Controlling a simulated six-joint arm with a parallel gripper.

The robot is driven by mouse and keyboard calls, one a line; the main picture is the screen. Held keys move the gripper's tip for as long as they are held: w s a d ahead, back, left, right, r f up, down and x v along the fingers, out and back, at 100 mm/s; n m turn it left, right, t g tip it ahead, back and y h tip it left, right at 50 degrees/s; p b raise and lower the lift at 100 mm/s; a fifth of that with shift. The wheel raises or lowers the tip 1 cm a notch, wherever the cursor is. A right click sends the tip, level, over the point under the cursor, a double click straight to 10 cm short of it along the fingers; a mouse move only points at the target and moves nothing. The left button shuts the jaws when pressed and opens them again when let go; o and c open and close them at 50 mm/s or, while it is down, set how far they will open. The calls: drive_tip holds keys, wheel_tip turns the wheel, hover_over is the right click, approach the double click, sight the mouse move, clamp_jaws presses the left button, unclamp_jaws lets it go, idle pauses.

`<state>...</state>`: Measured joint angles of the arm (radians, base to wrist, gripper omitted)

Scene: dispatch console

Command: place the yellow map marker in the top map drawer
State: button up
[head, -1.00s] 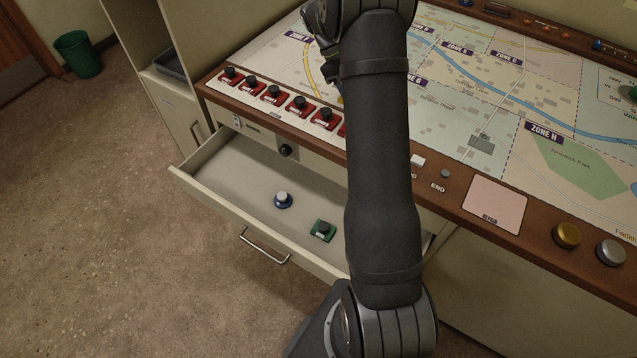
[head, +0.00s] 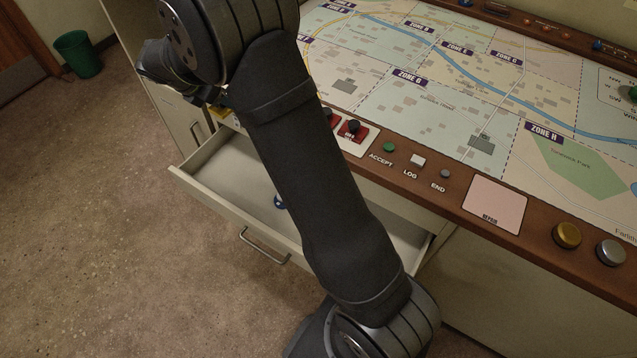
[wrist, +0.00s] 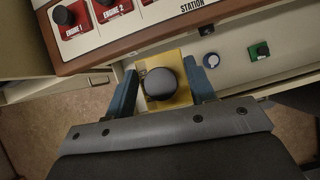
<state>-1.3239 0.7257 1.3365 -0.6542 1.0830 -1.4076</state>
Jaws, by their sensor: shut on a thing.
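The yellow map marker (wrist: 168,54), a yellow base with a round black knob, sits between the two blue fingers of my gripper (wrist: 162,76) in the wrist view. My gripper is shut on it. In the head view my arm hides most of the gripper; a small yellow patch (head: 217,111) shows near the drawer's left back end. The top map drawer (head: 222,207) is pulled open below the console edge. In the wrist view the marker is at the drawer's left end; its height above it is unclear.
Open floor lies to the left.

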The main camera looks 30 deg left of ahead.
sight(251, 178)
drive_tip(key=f, duration=3.4)
drive_tip(key=shift+s+a, duration=0.25)
drive_tip(key=shift+s, duration=0.1)
drive_tip(key=shift+c, duration=0.2)
drive_tip(key=shift+f, duration=0.2)
drive_tip(key=o, duration=1.3)
drive_tip(key=shift+c, duration=0.2)
drive_tip(key=shift+r, duration=0.2)
drive_tip(key=v, duration=1.2)
drive_tip(key=shift+d+f, duration=0.1)
